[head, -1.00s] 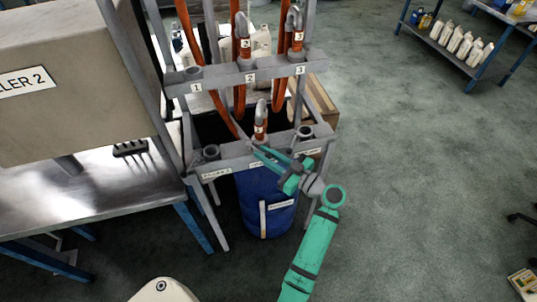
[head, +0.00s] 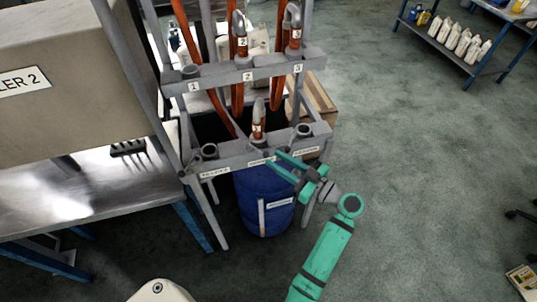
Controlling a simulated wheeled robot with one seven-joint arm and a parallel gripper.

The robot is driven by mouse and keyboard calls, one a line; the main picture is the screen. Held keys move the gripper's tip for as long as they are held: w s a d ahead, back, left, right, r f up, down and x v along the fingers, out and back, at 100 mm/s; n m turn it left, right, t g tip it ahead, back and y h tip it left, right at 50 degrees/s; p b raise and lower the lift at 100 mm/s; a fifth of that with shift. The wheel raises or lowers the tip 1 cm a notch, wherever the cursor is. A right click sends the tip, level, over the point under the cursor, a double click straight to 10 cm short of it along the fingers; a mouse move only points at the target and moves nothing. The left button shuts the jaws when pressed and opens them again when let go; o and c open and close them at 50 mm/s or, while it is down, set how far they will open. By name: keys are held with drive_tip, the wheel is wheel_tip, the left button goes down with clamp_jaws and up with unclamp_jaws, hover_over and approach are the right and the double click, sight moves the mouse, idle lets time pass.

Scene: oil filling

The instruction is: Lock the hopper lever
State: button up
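The hose nozzle marked 1 (head: 258,125) stands upright in the middle socket of the rack's lower bar (head: 222,162). A thin grey part beside the nozzle's base (head: 264,149) may be the hopper lever. It is too small to tell its position. My teal gripper (head: 272,160) comes in from the lower right, at the front of the lower bar just right of the nozzle's base. Its two fingers are apart, with a gap between them, and appear to hold nothing. Whether a fingertip touches the lever or bar cannot be told.
A blue barrel (head: 264,205) stands under the lower bar. Hoses marked 2 (head: 241,42) and 3 (head: 294,38) hang in the upper bar (head: 222,78). A metal table (head: 95,190) is at the left, and a wooden crate (head: 320,98) is behind the rack.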

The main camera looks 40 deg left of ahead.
drive_tip(key=d, duration=0.5)
drive_tip(key=shift+a, duration=0.1)
idle(0.3)
